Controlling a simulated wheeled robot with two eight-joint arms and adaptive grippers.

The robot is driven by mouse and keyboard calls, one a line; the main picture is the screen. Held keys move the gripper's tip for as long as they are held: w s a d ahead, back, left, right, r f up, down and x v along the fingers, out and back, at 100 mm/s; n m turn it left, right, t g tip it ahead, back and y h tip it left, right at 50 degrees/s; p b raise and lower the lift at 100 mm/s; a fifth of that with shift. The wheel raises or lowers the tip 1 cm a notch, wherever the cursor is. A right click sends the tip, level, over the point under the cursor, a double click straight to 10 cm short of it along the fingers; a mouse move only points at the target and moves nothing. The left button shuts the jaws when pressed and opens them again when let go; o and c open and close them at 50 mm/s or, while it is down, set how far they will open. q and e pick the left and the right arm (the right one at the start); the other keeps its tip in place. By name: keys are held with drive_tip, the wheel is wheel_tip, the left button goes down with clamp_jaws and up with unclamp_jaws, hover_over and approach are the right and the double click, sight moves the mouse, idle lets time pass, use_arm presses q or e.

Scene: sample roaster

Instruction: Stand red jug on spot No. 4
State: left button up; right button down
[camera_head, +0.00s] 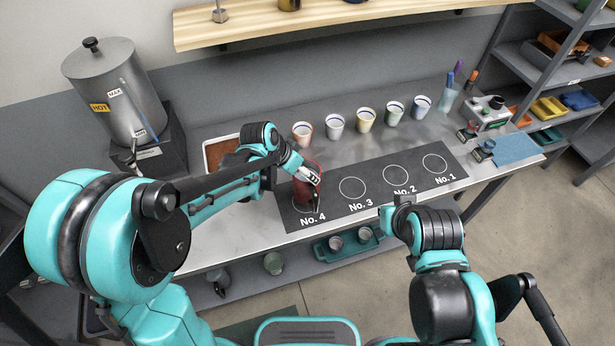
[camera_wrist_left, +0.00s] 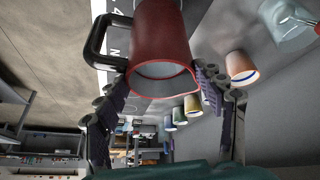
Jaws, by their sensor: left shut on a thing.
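The red jug (camera_head: 305,190) is over spot No. 4 at the left end of the dark mat (camera_head: 334,214); part of the white ring shows around it. I cannot tell whether its base touches the mat. My left gripper (camera_head: 311,174) is shut on the jug. In the left wrist view the jug (camera_wrist_left: 163,40) sits between the two fingers, its rim towards the camera and its black handle at the left. My right gripper (camera_head: 391,214) is in front of the mat near the bench edge, clear of the jug; its finger opening is not clear.
Spots No. 3 (camera_head: 352,187), No. 2 and No. 1 are empty. Several cups (camera_head: 335,124) stand in a row behind the mat. A brown-filled tray (camera_head: 219,153) and a hot-water urn (camera_head: 115,90) are at the left. A pen holder (camera_head: 449,99) and scale are at the right.

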sight(302, 178)
use_arm(q)
wheel_tip(302, 178, down, 4)
drive_tip(key=shift+w+f+b, duration=0.1)
drive_tip(key=shift+w+b, duration=0.05)
drive_tip(key=shift+b, duration=0.6)
drive_tip(key=o, duration=1.9)
drive_tip(key=shift+c, duration=0.2)
